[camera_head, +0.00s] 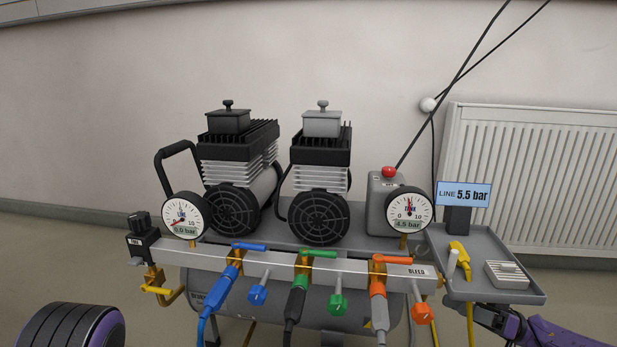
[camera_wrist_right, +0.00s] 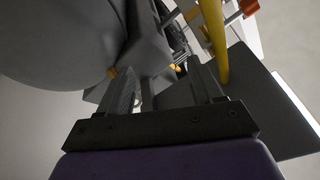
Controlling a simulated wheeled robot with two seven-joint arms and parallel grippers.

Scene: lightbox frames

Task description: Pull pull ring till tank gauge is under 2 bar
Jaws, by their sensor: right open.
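The tank gauge (camera_head: 409,212) is the round white dial on the right of the compressor; its display reads 4.5 bar. The grey tank (camera_head: 330,302) lies below the manifold bar and also fills the upper left of the right wrist view (camera_wrist_right: 55,40). Small brass-coloured bits (camera_wrist_right: 112,72) show beside the tank in the wrist view. My right gripper (camera_head: 484,312) is below the side tray, right of the tank; its open fingers (camera_wrist_right: 166,78) show no object held. My left gripper is out of view.
A line gauge (camera_head: 185,215) reads 0.0 bar; a sign (camera_head: 464,194) says LINE 5.5 bar. Coloured hoses and valves hang from the manifold's front. The grey tray (camera_head: 530,297) overhangs my right gripper. A yellow hose (camera_wrist_right: 215,40) passes close by its fingers.

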